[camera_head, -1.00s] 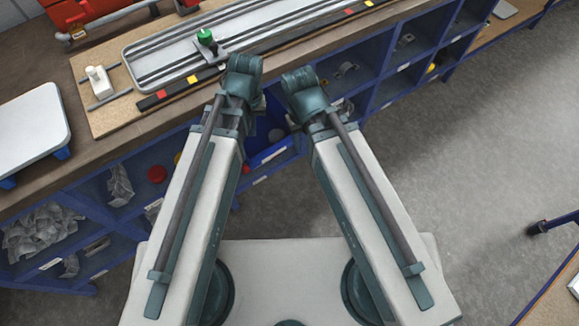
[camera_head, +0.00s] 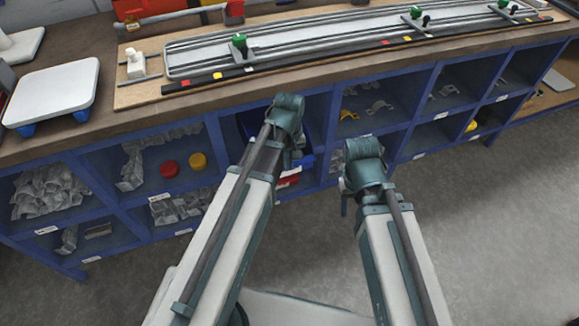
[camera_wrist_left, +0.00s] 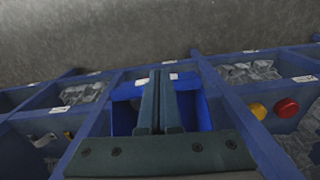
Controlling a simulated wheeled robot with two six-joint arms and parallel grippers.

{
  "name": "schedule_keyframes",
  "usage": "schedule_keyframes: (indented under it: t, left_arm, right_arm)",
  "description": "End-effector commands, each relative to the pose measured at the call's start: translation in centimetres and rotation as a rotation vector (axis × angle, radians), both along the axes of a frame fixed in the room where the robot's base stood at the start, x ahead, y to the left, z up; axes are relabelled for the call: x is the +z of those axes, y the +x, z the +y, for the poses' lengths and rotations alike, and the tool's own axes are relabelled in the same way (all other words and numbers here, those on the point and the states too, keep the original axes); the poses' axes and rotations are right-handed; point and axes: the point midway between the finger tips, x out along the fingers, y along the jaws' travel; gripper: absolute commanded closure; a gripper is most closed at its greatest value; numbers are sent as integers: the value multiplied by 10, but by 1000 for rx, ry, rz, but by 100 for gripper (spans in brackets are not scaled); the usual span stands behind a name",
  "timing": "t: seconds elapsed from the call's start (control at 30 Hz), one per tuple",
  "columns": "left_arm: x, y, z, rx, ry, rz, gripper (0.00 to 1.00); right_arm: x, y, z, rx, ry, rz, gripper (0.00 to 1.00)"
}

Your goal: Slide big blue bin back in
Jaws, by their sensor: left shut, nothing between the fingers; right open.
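The big blue bin (camera_head: 307,161) sits in an upper cubby of the blue shelf, mostly hidden behind my left arm in the head view. In the left wrist view its blue walls (camera_wrist_left: 203,112) show on both sides of my fingers. My left gripper (camera_wrist_left: 160,74) is shut and empty, with its fingers lined up over the bin near its front edge; contact cannot be told. In the head view the left gripper (camera_head: 294,160) is partly hidden by its wrist. My right gripper (camera_head: 345,200) is open and empty, away from the shelf front.
Neighbouring cubbies hold bagged parts (camera_head: 50,192), a red cap (camera_head: 169,169), a yellow cap (camera_head: 198,160) and metal brackets (camera_head: 378,107). The workbench (camera_head: 75,130) above carries a rail fixture (camera_head: 330,50) and a white scale (camera_head: 55,90). Grey floor (camera_head: 480,220) is clear at right.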

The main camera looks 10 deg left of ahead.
Motion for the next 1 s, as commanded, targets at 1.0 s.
schedule_keyframes:
  t: [1.0]
  left_arm:
    - [-92, 34, 19, 0, 0, 0, 100]
  right_arm:
    - [-92, 0, -1, 1, -3, -1, 50]
